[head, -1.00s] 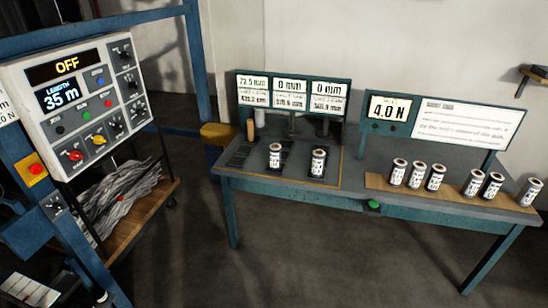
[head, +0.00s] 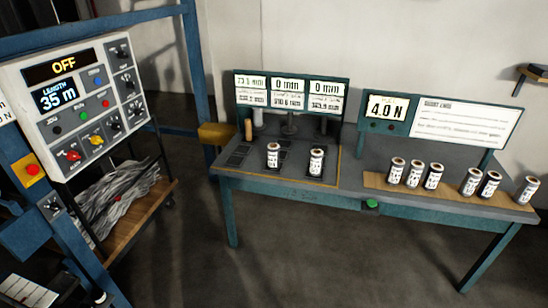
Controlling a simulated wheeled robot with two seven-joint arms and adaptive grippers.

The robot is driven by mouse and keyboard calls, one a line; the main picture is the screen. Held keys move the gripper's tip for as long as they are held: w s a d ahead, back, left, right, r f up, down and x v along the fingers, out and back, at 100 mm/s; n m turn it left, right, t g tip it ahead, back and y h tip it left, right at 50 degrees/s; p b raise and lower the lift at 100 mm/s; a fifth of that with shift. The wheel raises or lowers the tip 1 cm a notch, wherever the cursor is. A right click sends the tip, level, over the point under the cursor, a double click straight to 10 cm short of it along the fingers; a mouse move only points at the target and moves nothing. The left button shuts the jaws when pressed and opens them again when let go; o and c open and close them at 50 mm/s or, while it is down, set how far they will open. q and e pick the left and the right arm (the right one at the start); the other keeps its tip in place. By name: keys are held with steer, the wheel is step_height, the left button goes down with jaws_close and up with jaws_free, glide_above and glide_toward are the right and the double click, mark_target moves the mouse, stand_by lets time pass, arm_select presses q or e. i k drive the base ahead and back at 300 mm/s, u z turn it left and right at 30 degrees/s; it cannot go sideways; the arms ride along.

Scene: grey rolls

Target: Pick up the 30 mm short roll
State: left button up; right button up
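Several short grey rolls with white labels stand upright on the table. Two of them, a left roll (head: 273,156) and a right roll (head: 316,161), stand on the dark measuring area at the table's left. A group of three, among them one roll (head: 396,170), stands on a wooden board at the right. Another group of three, among them one roll (head: 488,184), stands farther right. The labels are too small to read, so I cannot tell which roll is the 30 mm one. Neither of my grippers is in view.
Three displays (head: 290,91) read about 73.1 mm, 0 mm and 0 mm. A control panel (head: 78,95) reading OFF and 35 m stands left. Floor before the table is clear.

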mark_target(273, 148)
steer(key=u, duration=0.1)
steer(key=i, duration=1.5)
steer(key=u, duration=0.25)
